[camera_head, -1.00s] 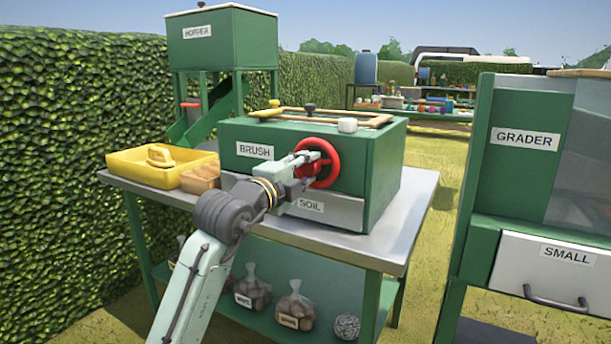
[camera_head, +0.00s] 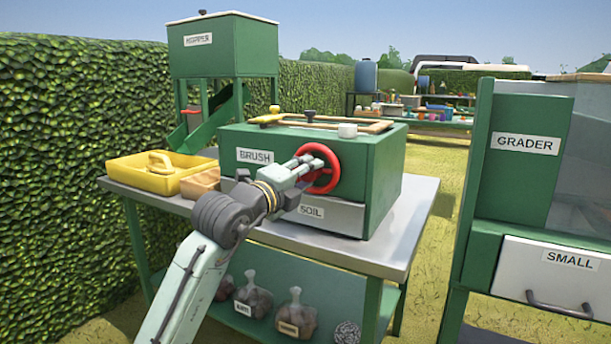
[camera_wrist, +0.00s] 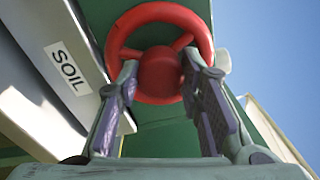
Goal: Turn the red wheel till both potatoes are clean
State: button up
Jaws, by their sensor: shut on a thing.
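The red wheel (camera_head: 320,168) is on the front of the green brush box (camera_head: 370,165), which stands on the metal table. My gripper (camera_head: 312,163) reaches the wheel from the left in the head view. In the wrist view the wheel (camera_wrist: 160,30) fills the top middle, and the fingers of my gripper (camera_wrist: 160,85) are on both sides of its red hub, closed on it. No potatoes are visible inside the box; its inside is hidden from both views.
A yellow tray (camera_head: 125,178) and a small wooden box (camera_head: 200,184) are on the table's left. The SOIL drawer (camera_head: 345,217) is under the wheel. The grader (camera_head: 520,180) stands at the right. Bagged goods (camera_head: 296,318) lie on the lower shelf.

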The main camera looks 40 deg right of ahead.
jog(key=o, duration=1.2)
jog(key=shift+c, duration=0.2)
jog(key=v, duration=1.2)
